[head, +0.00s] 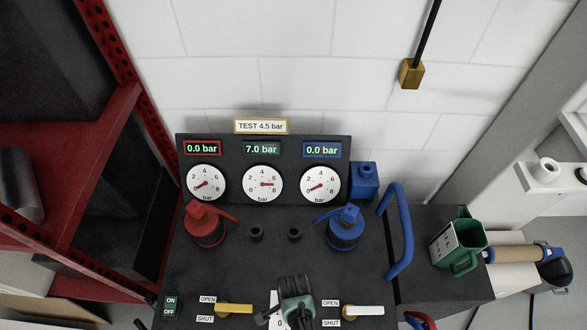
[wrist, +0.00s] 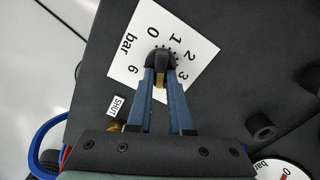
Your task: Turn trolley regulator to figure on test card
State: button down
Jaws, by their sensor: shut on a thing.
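The test card (head: 261,126) above the panel reads TEST 4.5 bar. The regulator's black knob (wrist: 160,57) sits on a white dial card (wrist: 200,50) marked in bar, with 0, 1, 2, 3 and 6 readable; the figures between 3 and 6 are hidden by my gripper. My gripper (wrist: 161,76) is shut on the knob, a blue finger on each side and a brass-coloured strip between them. In the head view my arm covers most of the dial. The middle display (head: 262,149) reads 7.0 bar; its gauge (head: 263,184) needle points right, near 6.
The red (head: 202,149) and blue (head: 322,149) displays read 0.0 bar. Red (head: 205,226) and blue (head: 345,229) valves stand behind my gripper. A yellow lever (head: 234,308) and a white lever (head: 363,311) flank it. A blue handle (head: 397,230) rises at right.

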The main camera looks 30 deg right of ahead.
jog(key=shift+m, duration=0.4)
jog(key=c, duration=0.8)
grip_release()
jog(key=shift+r, duration=0.1)
notch_tip(320, 180, up, 13)
jog(key=p, duration=0.3)
